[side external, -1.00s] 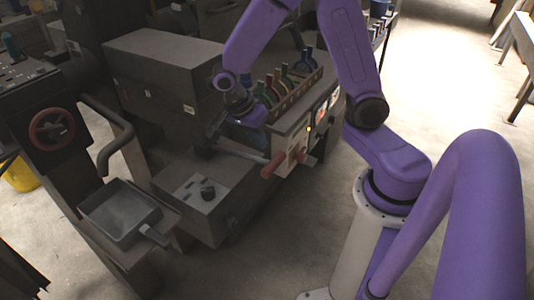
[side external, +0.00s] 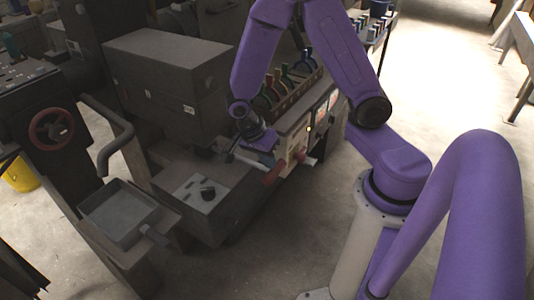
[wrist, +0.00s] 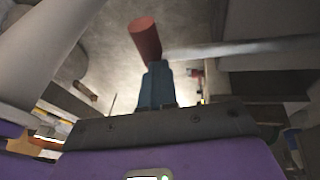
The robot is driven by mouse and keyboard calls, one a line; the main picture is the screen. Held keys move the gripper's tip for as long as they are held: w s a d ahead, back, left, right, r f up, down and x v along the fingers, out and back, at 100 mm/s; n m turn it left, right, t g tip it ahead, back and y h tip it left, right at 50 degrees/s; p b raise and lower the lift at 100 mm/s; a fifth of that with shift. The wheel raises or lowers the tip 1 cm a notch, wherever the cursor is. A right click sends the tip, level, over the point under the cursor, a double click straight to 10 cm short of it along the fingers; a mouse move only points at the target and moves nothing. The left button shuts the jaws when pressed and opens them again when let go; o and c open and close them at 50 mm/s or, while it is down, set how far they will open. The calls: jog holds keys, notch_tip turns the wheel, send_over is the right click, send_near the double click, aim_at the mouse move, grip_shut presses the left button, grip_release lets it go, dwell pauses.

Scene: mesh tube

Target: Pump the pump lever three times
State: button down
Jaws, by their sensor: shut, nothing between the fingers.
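The pump lever is a pale metal rod with a red cylindrical grip (side external: 272,175), sticking out from the front of the machine in the side view. In the wrist view the red grip (wrist: 145,40) is just beyond my fingertips, and the rod (wrist: 230,48) runs off to the right. My gripper (wrist: 158,66) is shut and holds nothing. Its blue-grey fingers overlap the near end of the grip in the picture; I cannot tell if they touch it. In the side view my purple hand hangs over the lever and hides part of the rod.
A rack with coloured rings (side external: 290,83) stands behind my gripper. A grey box with a black knob (side external: 207,192) is at left, and a metal tray (side external: 120,212) lies further left.

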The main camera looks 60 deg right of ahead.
jog(key=f, duration=0.5)
jog(key=s+f, duration=0.1)
jog(key=f, duration=0.2)
jog(key=shift+f, duration=0.2)
jog(key=shift+r, duration=0.1)
jog(key=shift+w+r, duration=0.25)
jog(key=shift+r, duration=0.25)
notch_tip(320, 180, up, 22)
jog(key=r, duration=0.1)
send_over(271, 182)
jog(key=a, duration=0.3)
jog(key=shift+d+f, duration=0.15)
jog(key=shift+f, duration=0.1)
dwell(0.4)
